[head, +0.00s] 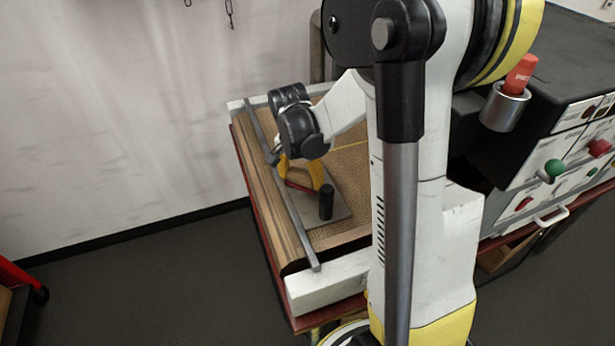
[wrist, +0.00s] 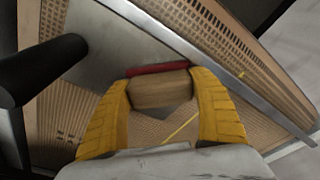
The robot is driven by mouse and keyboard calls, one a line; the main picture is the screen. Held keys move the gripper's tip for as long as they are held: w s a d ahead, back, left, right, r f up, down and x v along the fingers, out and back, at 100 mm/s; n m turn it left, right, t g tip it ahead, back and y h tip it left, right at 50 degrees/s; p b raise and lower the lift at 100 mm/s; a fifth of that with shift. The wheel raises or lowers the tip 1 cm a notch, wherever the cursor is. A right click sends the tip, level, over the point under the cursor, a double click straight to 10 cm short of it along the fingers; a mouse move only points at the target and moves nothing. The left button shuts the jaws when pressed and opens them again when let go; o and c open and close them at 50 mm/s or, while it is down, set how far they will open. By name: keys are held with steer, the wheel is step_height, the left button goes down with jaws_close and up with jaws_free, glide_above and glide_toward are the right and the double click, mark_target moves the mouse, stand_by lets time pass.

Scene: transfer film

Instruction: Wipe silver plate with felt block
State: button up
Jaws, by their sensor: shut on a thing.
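The silver plate (head: 313,213) lies on the perforated mat of the bench, and its flat grey face also shows in the wrist view (wrist: 115,50). My gripper (head: 304,184) has its yellow fingers closed on the felt block (wrist: 160,90), a tan block with a red strip along its far side. In the wrist view my gripper (wrist: 160,95) points toward the plate, with the block over the plate's near part. I cannot tell whether the block touches the plate. Its underside is hidden.
A black upright cylinder (head: 326,202) stands at the plate, close to my gripper. A metal bar (head: 292,215) runs along the bench's left side. A machine with coloured knobs (head: 554,168) and a cup holding an orange-red tube (head: 519,74) stand at right.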

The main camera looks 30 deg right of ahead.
mark_target(325, 177)
steer(key=shift+w+a, duration=0.25)
steer(key=shift+a, duration=0.65)
steer(key=shift+s+d+n, duration=0.1)
steer(key=shift+d+n, duration=0.2)
steer(key=shift+d, duration=0.5)
steer(key=shift+d+r, duration=0.1)
steer(key=shift+d, duration=0.05)
steer(key=shift+s+d+r, duration=0.1)
steer(key=shift+s+d, duration=0.15)
steer(key=shift+d, duration=0.55)
steer(key=shift+s+d, duration=0.2)
steer(key=shift+d, duration=0.6)
steer(key=shift+s+d, duration=0.25)
steer(key=shift+d, duration=0.6)
steer(key=shift+s+d, duration=0.2)
steer(key=shift+d, duration=0.65)
steer(key=shift+r+p, duration=2)
steer(key=shift+r, duration=0.85)
